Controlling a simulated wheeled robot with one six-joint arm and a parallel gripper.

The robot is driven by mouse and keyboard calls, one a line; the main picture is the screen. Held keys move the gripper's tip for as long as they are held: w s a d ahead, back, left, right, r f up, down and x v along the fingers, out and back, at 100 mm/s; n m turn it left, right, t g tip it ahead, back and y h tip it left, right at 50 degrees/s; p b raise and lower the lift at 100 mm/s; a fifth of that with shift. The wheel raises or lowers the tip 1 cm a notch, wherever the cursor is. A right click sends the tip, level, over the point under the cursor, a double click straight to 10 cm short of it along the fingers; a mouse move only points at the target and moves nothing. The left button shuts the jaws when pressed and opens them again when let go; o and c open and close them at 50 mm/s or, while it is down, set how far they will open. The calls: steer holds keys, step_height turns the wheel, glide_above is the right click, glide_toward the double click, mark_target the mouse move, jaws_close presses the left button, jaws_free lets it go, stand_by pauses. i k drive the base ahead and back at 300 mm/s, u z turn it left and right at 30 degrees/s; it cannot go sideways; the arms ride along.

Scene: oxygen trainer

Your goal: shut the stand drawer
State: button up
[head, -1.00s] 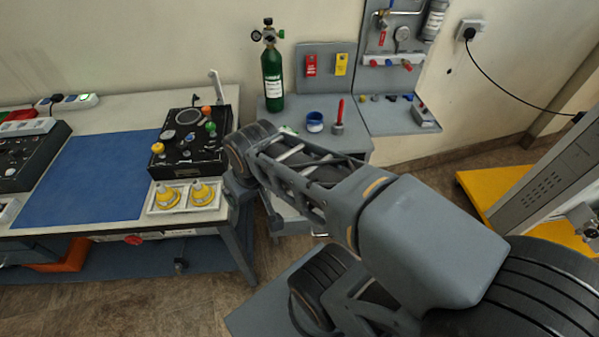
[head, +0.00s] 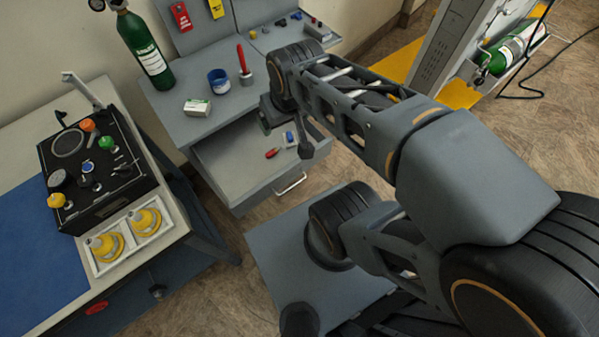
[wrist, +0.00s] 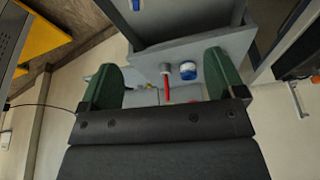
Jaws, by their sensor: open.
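The stand drawer (head: 225,166) is pulled out below the top of the grey stand (head: 178,105) in the head view. Its front carries a pale bar handle (head: 290,184). A red item (head: 272,153) and a blue-and-white item (head: 290,138) lie inside. My wrist hides the drawer's far right part. In the wrist view my gripper (wrist: 163,80) is open, its two green fingers apart with nothing held between them. The open drawer (wrist: 158,22) shows beyond the fingers, at the top of that view. I cannot tell whether my gripper touches the stand.
A blue-and-white roll (head: 219,81), a red marker in a holder (head: 243,66) and a small box (head: 197,107) sit on the stand. A green cylinder (head: 146,50) stands behind them. The workbench with a black panel (head: 97,168) is at left. Floor shows right of the drawer.

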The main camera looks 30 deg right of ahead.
mark_target(233, 156)
steer(key=z, duration=2.1)
steer(key=k, duration=0.8)
steer(key=u, duration=1.2)
